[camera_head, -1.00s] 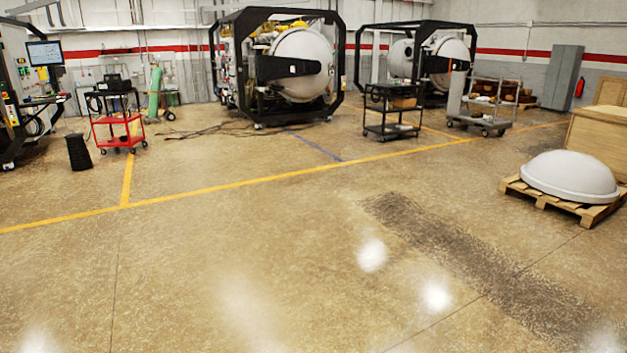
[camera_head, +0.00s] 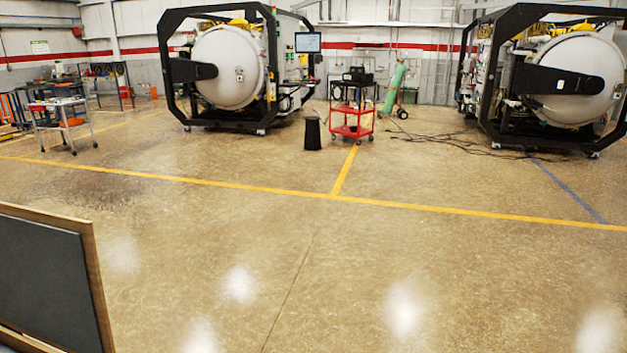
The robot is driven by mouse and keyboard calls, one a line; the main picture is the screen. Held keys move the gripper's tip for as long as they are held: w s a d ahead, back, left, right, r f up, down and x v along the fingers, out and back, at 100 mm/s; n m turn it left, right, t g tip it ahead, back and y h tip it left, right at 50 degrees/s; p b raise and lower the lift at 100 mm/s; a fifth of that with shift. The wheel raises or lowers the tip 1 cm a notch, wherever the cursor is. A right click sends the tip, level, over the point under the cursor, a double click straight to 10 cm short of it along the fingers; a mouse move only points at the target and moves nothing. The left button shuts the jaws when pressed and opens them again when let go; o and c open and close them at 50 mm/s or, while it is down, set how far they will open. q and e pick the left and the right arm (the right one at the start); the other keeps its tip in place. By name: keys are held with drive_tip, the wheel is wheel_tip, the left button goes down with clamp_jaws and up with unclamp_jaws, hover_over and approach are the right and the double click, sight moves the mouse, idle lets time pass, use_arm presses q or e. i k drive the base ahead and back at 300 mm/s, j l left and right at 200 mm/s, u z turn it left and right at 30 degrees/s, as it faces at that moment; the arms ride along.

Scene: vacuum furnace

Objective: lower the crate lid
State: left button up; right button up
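A dark grey panel with a light wooden edge (camera_head: 50,283) stands raised at the lower left, cut off by the picture's edges. It looks like an open crate lid with a dark lining, but the crate body below is barely in view, so I cannot be sure. Neither of my grippers is in view.
The floor is open and clear in the middle and right. Beyond the yellow line (camera_head: 230,190) stand two vacuum furnaces (camera_head: 228,68) (camera_head: 575,78), a red cart (camera_head: 351,122), a black bin (camera_head: 312,134), a green cylinder (camera_head: 395,88) and a grey cart (camera_head: 62,124).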

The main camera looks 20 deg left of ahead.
sight(52, 292)
drive_tip(key=i+u, duration=0.5)
drive_tip(key=i+l+u, duration=0.25)
drive_tip(key=i+u, duration=0.25)
drive_tip(key=i+l+u, duration=0.45)
drive_tip(key=k+j, duration=0.1)
